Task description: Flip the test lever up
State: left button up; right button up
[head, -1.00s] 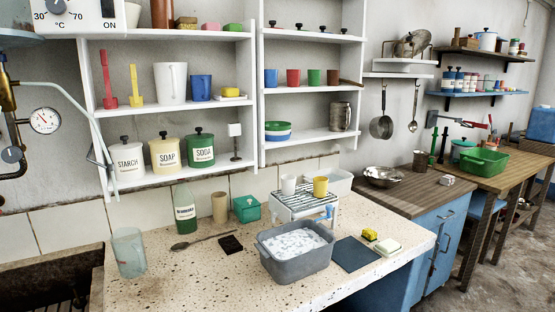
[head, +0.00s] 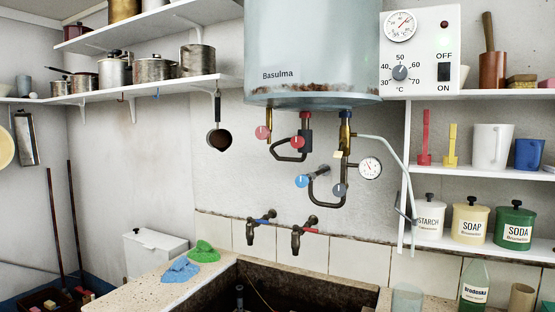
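A pale boiler (head: 310,45) marked Basulma hangs on the wall, with pipework below it. A small pale yellow tab (head: 338,154) sits by the brass pipe (head: 346,130) on the right. A round gauge (head: 370,168) and a thin pale hose (head: 399,160) are beside it. I cannot tell for sure which part is the test lever. Neither of my grippers is in view.
A control box (head: 420,50) with dials and an OFF/ON switch is right of the boiler. Two wall taps (head: 262,225) stand above the dark stone trough (head: 290,275). Shelves hold pots on the left and canisters (head: 471,222) on the right. Cloths (head: 181,270) lie on the ledge.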

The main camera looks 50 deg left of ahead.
aim_at(338, 155)
jog(key=u, duration=1.2)
jog(key=i+j+u, duration=0.2)
jog(key=j, duration=0.1)
